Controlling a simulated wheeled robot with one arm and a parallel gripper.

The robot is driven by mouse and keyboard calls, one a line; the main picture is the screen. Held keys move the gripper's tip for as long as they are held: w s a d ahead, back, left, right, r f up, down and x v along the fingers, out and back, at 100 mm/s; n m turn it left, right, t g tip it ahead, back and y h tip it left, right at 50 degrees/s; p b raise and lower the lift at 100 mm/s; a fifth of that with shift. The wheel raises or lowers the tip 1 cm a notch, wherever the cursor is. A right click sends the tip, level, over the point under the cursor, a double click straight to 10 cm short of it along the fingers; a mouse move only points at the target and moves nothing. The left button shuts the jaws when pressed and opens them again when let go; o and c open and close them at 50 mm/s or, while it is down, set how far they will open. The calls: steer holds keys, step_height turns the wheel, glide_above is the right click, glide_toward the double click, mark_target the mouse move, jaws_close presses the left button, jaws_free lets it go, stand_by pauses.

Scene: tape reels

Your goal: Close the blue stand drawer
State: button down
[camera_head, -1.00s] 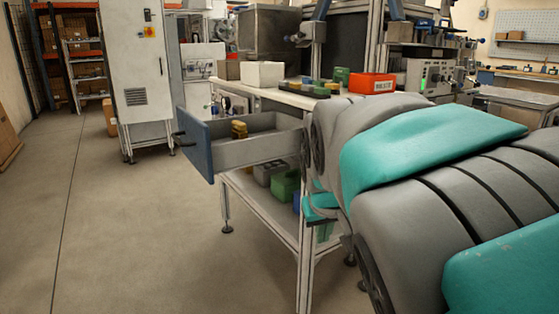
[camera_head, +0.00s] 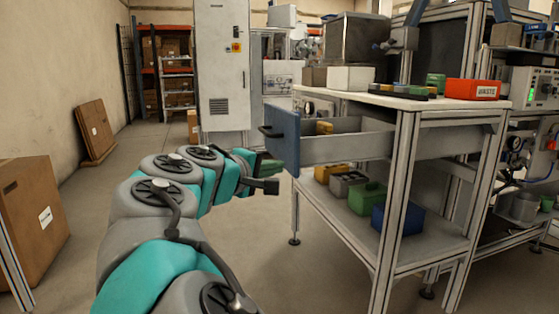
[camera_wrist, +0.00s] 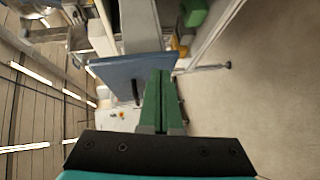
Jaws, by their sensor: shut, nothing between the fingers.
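The blue drawer front (camera_head: 283,138) stands out from the left end of the white-topped stand (camera_head: 375,96), so the drawer is open. Its grey side wall (camera_head: 345,148) shows, and a yellow item (camera_head: 324,127) lies inside. A dark handle (camera_head: 268,131) sticks out from the front. My gripper (camera_head: 271,165) is near the lower outer side of the drawer front, its green fingers partly hidden behind the dark gripper body. In the wrist view my gripper's fingers (camera_wrist: 161,75) are together and empty, overlapping the blue front (camera_wrist: 125,72) beside the handle (camera_wrist: 135,92). I cannot tell whether they touch.
The stand's lower shelf (camera_head: 400,245) holds green, blue, grey and yellow bins. A white cabinet (camera_head: 223,70) stands behind. Cardboard boxes (camera_head: 35,215) are at left. Floor around the drawer's outer side is clear.

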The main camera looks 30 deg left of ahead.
mark_target(377, 141)
steer(key=s+a+r+n+t+y, duration=0.1)
steer(key=s+a+r+n+t, duration=0.1)
steer(key=s+a, duration=0.35)
steer(key=w+b, duration=0.2)
steer(key=w, duration=1.1)
steer(key=shift+w+d+f, duration=0.1)
steer(key=shift+f, duration=0.05)
steer(key=shift+w+d, duration=0.3)
steer(key=shift+w, duration=0.05)
steer(key=w+d, duration=0.5)
steer(key=w, duration=0.2)
steer(key=w+d+p, duration=0.1)
steer(key=w+d, duration=0.5)
steer(key=w, duration=0.1)
steer(key=w+d, duration=0.6)
steer(key=w, duration=0.1)
steer(key=shift+d, duration=0.25)
steer(key=shift+w+d, duration=0.5)
steer(key=shift+w, duration=0.1)
